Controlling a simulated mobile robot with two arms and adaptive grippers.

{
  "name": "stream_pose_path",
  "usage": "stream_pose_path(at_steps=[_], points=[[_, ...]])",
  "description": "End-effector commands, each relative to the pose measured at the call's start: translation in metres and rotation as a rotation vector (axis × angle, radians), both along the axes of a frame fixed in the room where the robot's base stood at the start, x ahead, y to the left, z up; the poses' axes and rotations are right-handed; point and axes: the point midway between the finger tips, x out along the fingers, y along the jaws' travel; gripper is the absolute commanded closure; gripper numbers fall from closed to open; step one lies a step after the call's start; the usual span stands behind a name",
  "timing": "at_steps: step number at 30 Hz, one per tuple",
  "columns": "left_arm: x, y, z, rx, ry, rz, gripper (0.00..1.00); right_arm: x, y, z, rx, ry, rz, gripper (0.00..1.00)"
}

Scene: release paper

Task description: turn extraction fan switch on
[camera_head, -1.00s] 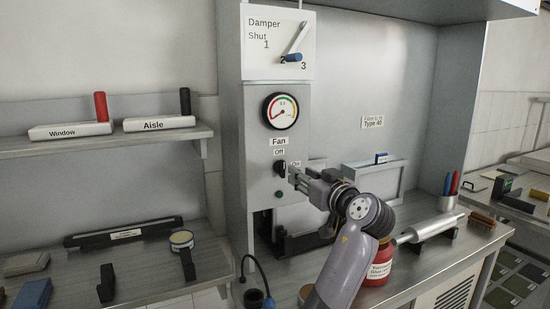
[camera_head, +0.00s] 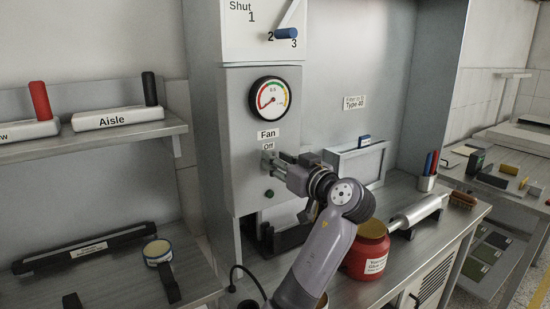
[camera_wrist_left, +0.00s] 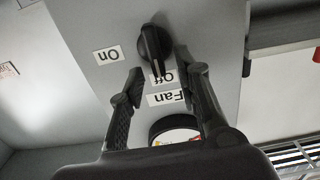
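The fan switch is a black rotary knob (camera_wrist_left: 153,45) on the grey hood panel (camera_head: 240,165). In the wrist view, which is upside down, its pointer lies towards the "Off" label (camera_wrist_left: 163,76); the "On" label (camera_wrist_left: 108,55) is to one side. My left gripper (camera_wrist_left: 160,62) is open, its two fingers reaching either side of the knob's pointer end; I cannot tell whether they touch it. In the head view my left gripper (camera_head: 271,160) is at the panel just below the "Off" label (camera_head: 268,146) and covers most of the knob. My right gripper is not in view.
A damper lever (camera_head: 286,33) is higher up. A red jar (camera_head: 368,250) stands on the bench beside my left arm. A shelf with handled blocks is at left.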

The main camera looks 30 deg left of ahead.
Motion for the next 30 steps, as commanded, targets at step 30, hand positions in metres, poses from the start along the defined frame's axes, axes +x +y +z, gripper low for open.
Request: stream_pose_path(at_steps=[30], points=[[0.0002,0.0000,0.0005,0.003,0.005,0.000,1.00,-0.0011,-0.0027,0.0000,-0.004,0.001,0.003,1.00]])
